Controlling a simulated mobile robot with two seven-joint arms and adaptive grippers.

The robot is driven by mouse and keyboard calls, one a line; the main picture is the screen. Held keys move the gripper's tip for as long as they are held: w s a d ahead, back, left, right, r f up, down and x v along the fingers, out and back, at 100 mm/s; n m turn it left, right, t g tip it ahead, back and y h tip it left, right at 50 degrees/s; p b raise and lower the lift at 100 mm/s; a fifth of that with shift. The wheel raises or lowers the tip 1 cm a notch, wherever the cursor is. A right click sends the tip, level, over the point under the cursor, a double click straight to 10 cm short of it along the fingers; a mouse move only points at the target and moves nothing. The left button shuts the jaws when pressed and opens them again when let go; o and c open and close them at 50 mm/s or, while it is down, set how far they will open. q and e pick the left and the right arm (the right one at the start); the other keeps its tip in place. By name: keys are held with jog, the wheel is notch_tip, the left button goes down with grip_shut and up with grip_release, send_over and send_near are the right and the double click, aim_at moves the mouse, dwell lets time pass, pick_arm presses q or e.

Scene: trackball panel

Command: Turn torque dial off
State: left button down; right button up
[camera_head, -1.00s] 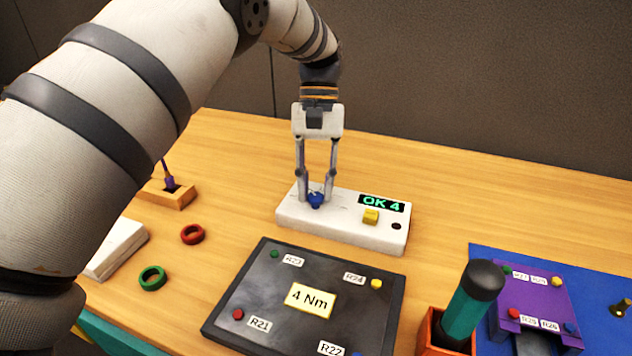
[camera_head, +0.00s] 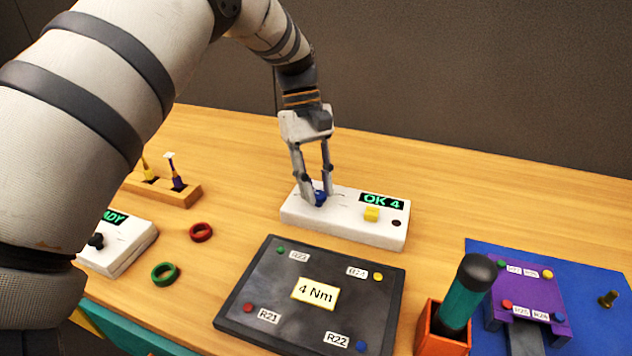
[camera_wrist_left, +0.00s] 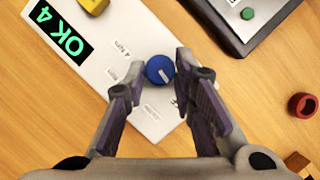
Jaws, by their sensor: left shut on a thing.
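The torque dial is a blue round knob (camera_head: 320,197) on the left part of a white control box (camera_head: 350,230). In the left wrist view the dial (camera_wrist_left: 160,71) shows a white mark pointing to the lower right. The box has a display (camera_head: 381,201) reading "OK 4" in green and a yellow block-shaped button (camera_head: 371,214). My left gripper (camera_head: 316,199) reaches down and is shut on the dial, one finger on each side. In the left wrist view the left gripper (camera_wrist_left: 158,76) partly covers small labels around the dial. My right gripper is out of view.
A dark panel (camera_head: 270,310) marked "4 Nm" lies in front of the box. Red (camera_head: 201,232) and green (camera_head: 165,274) rings lie left. A second white box (camera_head: 130,255) and a wooden holder (camera_head: 185,195) stand further left. A teal-handled tool (camera_head: 466,295) stands front right.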

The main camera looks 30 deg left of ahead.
pick_arm(q)
jog(key=shift+s+f, duration=0.1)
jog(key=shift+f, duration=0.15)
jog(key=c, duration=1.3)
grip_release()
jog(key=shift+r, duration=0.1)
jog(key=v, duration=1.2)
